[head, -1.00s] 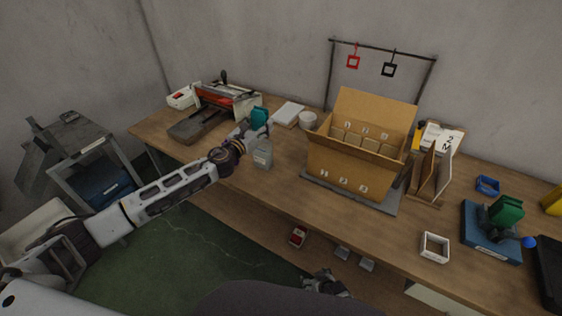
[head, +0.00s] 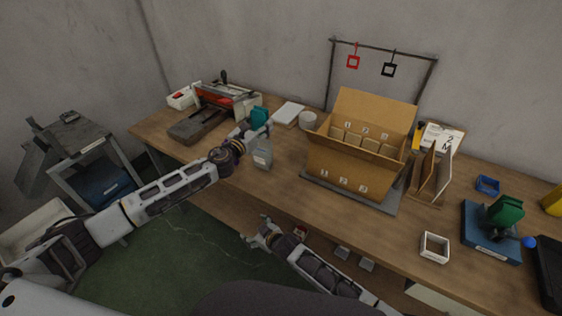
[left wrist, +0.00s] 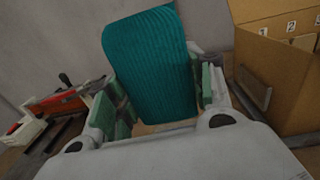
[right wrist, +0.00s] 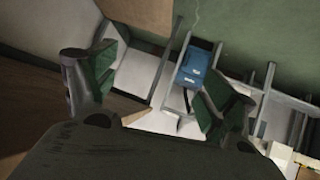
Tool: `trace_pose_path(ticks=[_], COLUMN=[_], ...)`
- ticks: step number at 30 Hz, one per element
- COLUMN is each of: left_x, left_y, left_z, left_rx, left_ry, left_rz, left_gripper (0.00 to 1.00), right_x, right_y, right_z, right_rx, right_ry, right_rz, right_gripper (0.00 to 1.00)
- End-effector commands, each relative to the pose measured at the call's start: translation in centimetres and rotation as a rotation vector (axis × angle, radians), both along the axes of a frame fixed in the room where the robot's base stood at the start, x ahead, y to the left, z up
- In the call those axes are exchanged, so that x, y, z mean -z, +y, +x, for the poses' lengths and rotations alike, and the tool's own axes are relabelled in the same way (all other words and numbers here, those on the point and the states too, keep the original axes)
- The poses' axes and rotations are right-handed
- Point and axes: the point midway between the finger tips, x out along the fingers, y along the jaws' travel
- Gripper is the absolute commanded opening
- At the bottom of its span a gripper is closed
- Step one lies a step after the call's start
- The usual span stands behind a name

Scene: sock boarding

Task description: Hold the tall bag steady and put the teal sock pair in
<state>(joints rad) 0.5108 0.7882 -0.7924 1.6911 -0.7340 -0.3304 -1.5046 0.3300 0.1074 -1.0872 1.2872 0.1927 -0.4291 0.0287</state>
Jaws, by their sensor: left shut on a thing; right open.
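The teal sock pair (head: 259,115) stands upright in my left gripper (head: 256,129), which is shut on its lower end. In the left wrist view the ribbed teal sock pair (left wrist: 152,62) rises between the green finger pads. A small grey, see-through bag (head: 263,158), which I take for the tall bag, stands on the table near its front edge, just below the left gripper in the picture. My right gripper (head: 258,236) is open and empty, in front of the table edge and below the bag in the picture. The bag does not show in the right wrist view.
An open cardboard box (head: 345,175) with numbered compartments stands on a grey mat to the right of the bag. A press-like device (head: 225,98) stands at the back left. A white roll (head: 307,120) and a white pad (head: 288,112) lie behind. A rack (head: 380,48) stands at the back.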

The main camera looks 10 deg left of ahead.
Motion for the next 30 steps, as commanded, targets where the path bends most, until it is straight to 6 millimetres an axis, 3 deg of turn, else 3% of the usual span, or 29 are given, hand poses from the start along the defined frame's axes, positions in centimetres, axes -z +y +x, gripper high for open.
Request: trace_pose_path(ticks=[9,15,24,30], left_x=[0.0,0.0,0.0,0.0], left_y=[0.0,0.0,0.0,0.0], left_z=[0.0,0.0,0.0,0.0], left_rx=[0.0,0.0,0.0,0.0], left_ry=[0.0,0.0,0.0,0.0], left_rz=[0.0,0.0,0.0,0.0], left_gripper=[0.28,0.28,0.28,0.28], right_x=[-8.0,-12.1,-16.0,-18.2], right_y=[7.5,10.9,13.5,13.5], right_z=[-4.0,-7.6,-11.4,-11.0], right_rx=[-0.204,-0.324,-0.438,-0.448], right_ry=[-0.132,-0.202,-0.27,-0.297], right_rz=[0.06,0.091,0.133,0.187], right_gripper=[0.84,0.84,0.84,0.84])
